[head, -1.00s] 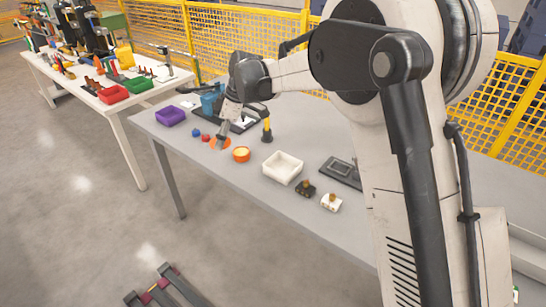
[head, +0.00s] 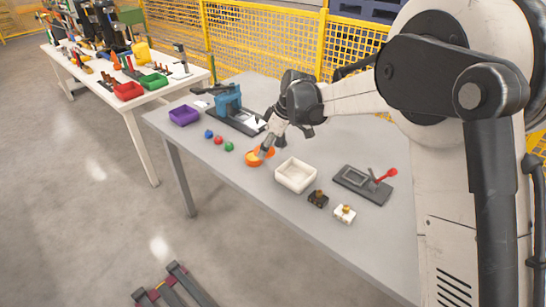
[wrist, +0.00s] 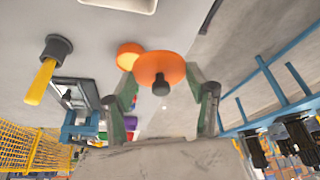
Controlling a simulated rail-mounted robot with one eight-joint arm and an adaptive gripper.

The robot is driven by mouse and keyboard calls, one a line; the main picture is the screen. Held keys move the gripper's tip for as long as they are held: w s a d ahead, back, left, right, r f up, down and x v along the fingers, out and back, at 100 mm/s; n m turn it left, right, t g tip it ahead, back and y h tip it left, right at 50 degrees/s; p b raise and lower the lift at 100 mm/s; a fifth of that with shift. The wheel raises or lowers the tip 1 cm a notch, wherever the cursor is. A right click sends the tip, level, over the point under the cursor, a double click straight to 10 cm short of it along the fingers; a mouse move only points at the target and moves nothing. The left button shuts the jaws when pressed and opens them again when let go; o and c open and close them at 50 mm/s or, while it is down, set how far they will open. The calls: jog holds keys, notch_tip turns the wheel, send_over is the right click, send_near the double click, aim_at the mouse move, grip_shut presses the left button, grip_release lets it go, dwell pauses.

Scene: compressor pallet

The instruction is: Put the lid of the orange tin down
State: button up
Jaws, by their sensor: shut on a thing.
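My gripper (head: 263,152) is shut on the orange lid (wrist: 160,68), a round disc with a dark knob. In the wrist view its two fingers are at either side of the lid's rim. The lid also shows at the fingertips in the head view (head: 267,150). The orange tin (head: 253,160) stands on the grey table, just beside and partly under the lid in the picture. In the wrist view the tin (wrist: 128,55) is behind the lid and partly hidden. I cannot tell whether lid and tin touch.
A white tray (head: 295,176) stands close right of the tin. A yellow-handled tool (wrist: 42,78) stands nearby.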

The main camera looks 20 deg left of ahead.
jog(key=shift+w+d+f, duration=0.3)
jog(key=shift+w+f, duration=0.1)
jog(key=shift+w, duration=0.2)
jog(key=shift+w+d+f, duration=0.3)
jog(key=shift+w+f, duration=0.1)
jog(key=shift+w, duration=0.15)
jog(key=shift+f, duration=2)
jog(key=shift+f+b, duration=0.4)
jog(key=shift+f, duration=0.25)
jog(key=o, duration=0.9)
jog(key=shift+r, duration=0.1)
